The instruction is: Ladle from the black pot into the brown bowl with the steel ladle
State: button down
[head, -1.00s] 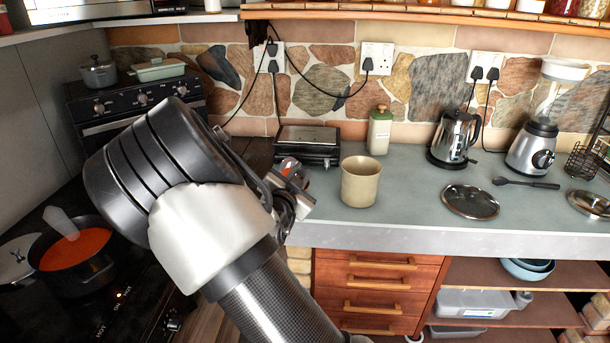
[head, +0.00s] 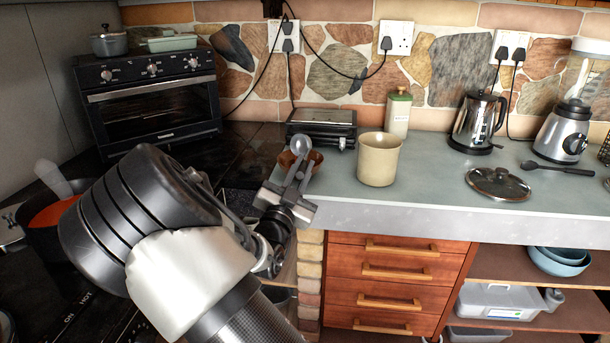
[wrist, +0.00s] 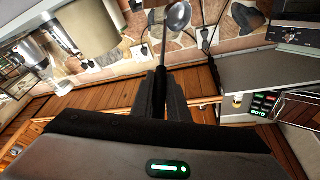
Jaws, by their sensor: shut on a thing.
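My gripper (head: 288,200) is shut on the handle of the steel ladle (head: 301,146). In the head view the ladle rises above the jaws, its round end in front of the brown bowl (head: 316,159) and partly hiding it. In the wrist view the ladle (wrist: 178,16) stretches away from the jaws (wrist: 162,85). The brown bowl is on the counter's left end, left of a cream pot. I cannot tell whether the ladle holds anything. The black pot (head: 36,236) with red contents is on the hob at far left, partly hidden by my arm; a pale utensil-like thing sticks up from it.
The cream pot (head: 379,160) stands close right of the brown bowl. A black grill (head: 322,125) is behind the bowl. A glass lid (head: 497,184), kettle (head: 478,122) and blender (head: 562,132) stand farther right. Open counter lies between the cream pot and lid.

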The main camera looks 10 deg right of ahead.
notch_tip(320, 180, down, 9)
jog(key=a+n+t+h+b, duration=0.1)
jog(key=a+t+h+b, duration=0.1)
jog(key=t+b, duration=0.2)
jog(key=shift+s+a+n+t+b, duration=0.15)
jog(key=shift+s+n+t+b, duration=0.25)
jog(key=shift+b, duration=1.4)
jog(key=shift+r, duration=0.1)
jog(key=shift+r, duration=0.1)
jog(key=shift+r+p, duration=1.15)
jog(key=shift+r, duration=1.25)
